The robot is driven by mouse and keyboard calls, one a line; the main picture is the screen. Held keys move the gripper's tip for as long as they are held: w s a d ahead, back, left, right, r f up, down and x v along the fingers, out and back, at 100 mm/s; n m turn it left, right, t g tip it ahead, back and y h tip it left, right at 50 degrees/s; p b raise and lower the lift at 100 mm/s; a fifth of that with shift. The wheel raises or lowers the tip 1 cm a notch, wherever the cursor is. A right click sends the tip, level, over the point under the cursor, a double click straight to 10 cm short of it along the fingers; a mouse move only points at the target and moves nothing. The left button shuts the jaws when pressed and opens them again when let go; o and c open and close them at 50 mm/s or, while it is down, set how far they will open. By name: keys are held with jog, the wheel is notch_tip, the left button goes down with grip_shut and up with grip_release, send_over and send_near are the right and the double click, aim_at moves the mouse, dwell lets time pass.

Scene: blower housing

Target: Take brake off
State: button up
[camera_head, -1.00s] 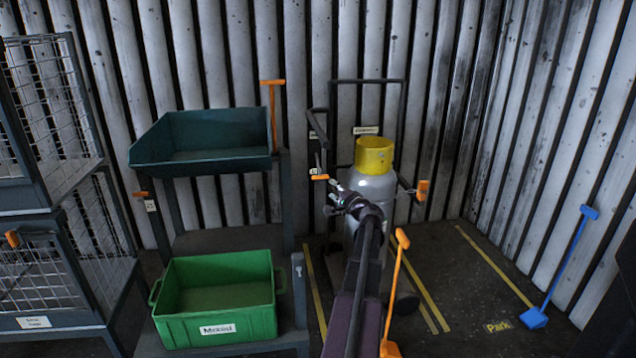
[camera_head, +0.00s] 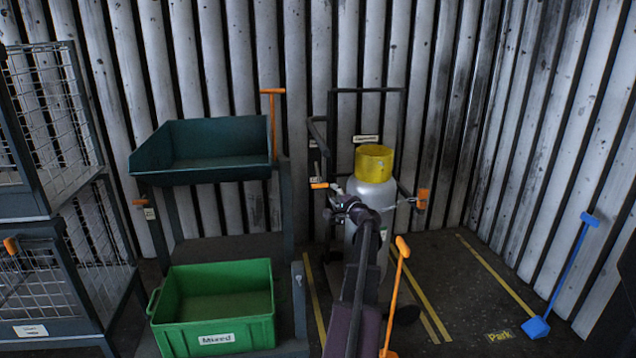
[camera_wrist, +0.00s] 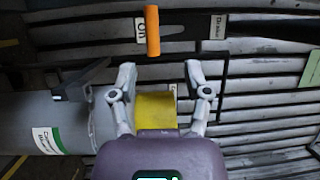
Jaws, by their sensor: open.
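The brake lever is a short orange handle (camera_head: 319,186) on the left side of the cylinder trolley (camera_head: 368,90) in the head view. In the wrist view the orange handle (camera_wrist: 152,30) stands upright in the picture beside a label reading "On". A label reading "Brake" (camera_wrist: 217,26) is to its right. My gripper (camera_wrist: 160,72) is open and empty, its fingertips apart and just below the handle in the wrist view. They do not appear to touch it. In the head view my gripper (camera_head: 337,205) is just below and right of the handle, partly hidden by my arm.
A grey gas cylinder (camera_head: 372,190) with a yellow collar (camera_head: 374,163) stands on the trolley, chained toward an orange block (camera_head: 422,199). A rack with a green bin (camera_head: 220,304) stands left. An orange-handled pole (camera_head: 396,290) is close right of my arm.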

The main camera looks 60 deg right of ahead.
aim_at(320, 182)
jog(key=x, duration=1)
jog(key=shift+w+d+p, duration=0.15)
jog(key=shift+w+p, duration=0.1)
jog(key=shift+p, duration=0.05)
jog(key=shift+r, duration=0.1)
grip_shut()
